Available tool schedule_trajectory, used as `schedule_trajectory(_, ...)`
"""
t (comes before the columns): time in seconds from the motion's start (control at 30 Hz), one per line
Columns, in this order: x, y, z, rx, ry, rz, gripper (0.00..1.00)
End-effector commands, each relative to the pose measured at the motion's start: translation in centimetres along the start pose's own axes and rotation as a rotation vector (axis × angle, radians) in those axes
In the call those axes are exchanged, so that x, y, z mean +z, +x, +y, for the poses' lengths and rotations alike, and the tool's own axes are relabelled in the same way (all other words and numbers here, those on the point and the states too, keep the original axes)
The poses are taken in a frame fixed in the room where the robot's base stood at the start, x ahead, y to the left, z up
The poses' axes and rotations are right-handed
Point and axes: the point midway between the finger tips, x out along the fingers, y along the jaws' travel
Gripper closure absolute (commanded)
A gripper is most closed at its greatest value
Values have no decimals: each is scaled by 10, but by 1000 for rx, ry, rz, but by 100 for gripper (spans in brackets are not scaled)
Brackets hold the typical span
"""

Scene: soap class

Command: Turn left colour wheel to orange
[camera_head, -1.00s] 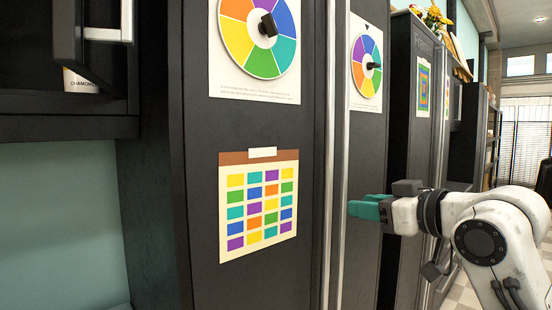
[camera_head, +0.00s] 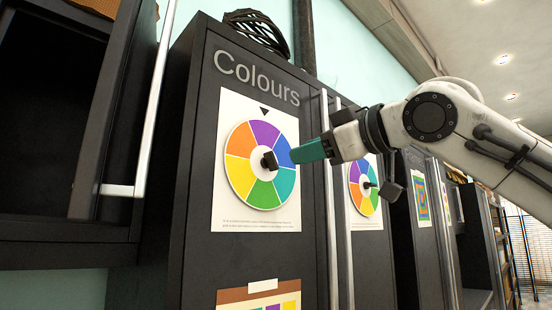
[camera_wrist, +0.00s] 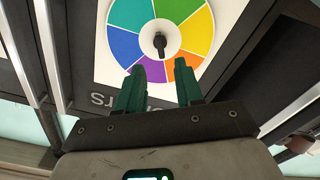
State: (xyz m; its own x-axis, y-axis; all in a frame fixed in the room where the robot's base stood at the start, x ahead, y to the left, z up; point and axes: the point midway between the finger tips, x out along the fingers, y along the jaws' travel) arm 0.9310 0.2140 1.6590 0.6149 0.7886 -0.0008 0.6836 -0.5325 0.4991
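The left colour wheel (camera_head: 240,165) is on a white sheet on the dark cabinet door under the word "Colours". Its black knob (camera_head: 269,161) sits at the centre. A black triangle above the wheel points down at the purple sector, with orange just to its left. My gripper (camera_head: 298,154) has green fingers and is just right of the knob in the head view. In the wrist view my gripper (camera_wrist: 165,75) has its two fingers apart with nothing between them, and the wheel's knob (camera_wrist: 160,42) shows ahead beyond the fingertips.
A second colour wheel (camera_head: 363,185) is on the door to the right. A vertical metal handle (camera_head: 330,200) runs between the two doors. A chart with coloured patches (camera_head: 262,295) hangs below the left wheel. An open dark cabinet (camera_head: 50,120) is at the left.

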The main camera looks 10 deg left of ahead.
Motion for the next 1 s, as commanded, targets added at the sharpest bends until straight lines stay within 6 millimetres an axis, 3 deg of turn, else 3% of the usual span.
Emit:
schedule_trajectory(0.3,-4,58,1,-1,0,0,64)
schedule_trajectory(0.5,-2,82,1,0,-1,0,64)
schedule_trajectory(0.93,0,91,0,1,-1,1,64)
schedule_trajectory(1.0,0,91,0,1,-1,1,71)
